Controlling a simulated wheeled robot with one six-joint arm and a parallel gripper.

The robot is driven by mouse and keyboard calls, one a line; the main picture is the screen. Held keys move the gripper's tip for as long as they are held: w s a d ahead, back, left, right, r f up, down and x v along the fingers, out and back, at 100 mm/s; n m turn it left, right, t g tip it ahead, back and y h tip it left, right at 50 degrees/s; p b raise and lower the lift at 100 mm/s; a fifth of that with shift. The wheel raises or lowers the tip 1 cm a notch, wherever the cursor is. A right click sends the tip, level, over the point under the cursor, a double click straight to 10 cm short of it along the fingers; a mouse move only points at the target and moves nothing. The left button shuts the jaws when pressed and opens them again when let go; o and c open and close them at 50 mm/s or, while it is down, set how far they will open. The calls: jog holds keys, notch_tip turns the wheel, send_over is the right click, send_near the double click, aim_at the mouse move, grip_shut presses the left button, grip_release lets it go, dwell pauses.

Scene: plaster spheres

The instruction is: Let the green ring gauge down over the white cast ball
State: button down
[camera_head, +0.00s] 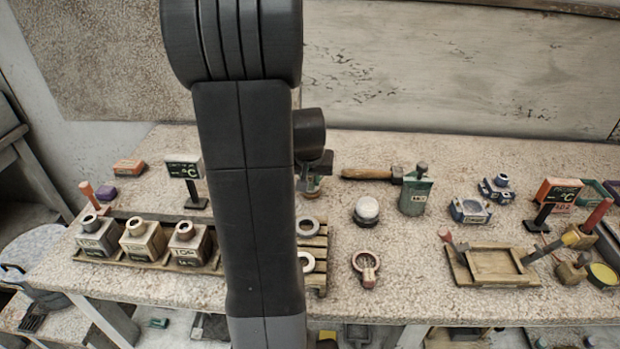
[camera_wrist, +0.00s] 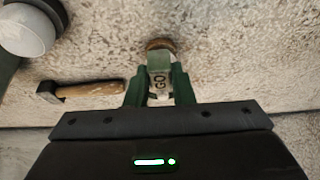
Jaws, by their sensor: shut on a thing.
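The white cast ball (camera_head: 367,207) sits on a dark round base on the bench, to the right of my arm. It also shows at the upper left corner of the wrist view (camera_wrist: 27,36). My gripper (camera_head: 316,166) is shut on the green ring gauge (camera_wrist: 160,65), gripping its handle marked "GO" between two green fingers. The gauge's brownish ring shows nearly edge-on beyond the handle. In the head view the gauge (camera_head: 312,184) is partly hidden by my arm. It is left of and farther back than the ball, apart from it.
A hammer (camera_head: 368,174) lies behind the ball, and a green block (camera_head: 415,193) stands close to its right. A red-handled ring (camera_head: 365,264) lies in front of the ball. A slatted rack with pale rings (camera_head: 316,241) stands at its left. A wooden tray (camera_head: 495,266) is farther right.

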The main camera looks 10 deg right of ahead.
aim_at(310, 188)
jog(key=shift+f+b, duration=2.3)
jog(key=shift+f, duration=0.45)
jog(key=shift+r, duration=0.2)
dwell(1.1)
jog(key=shift+r+p, duration=4.05)
jog(key=shift+r, duration=1.3)
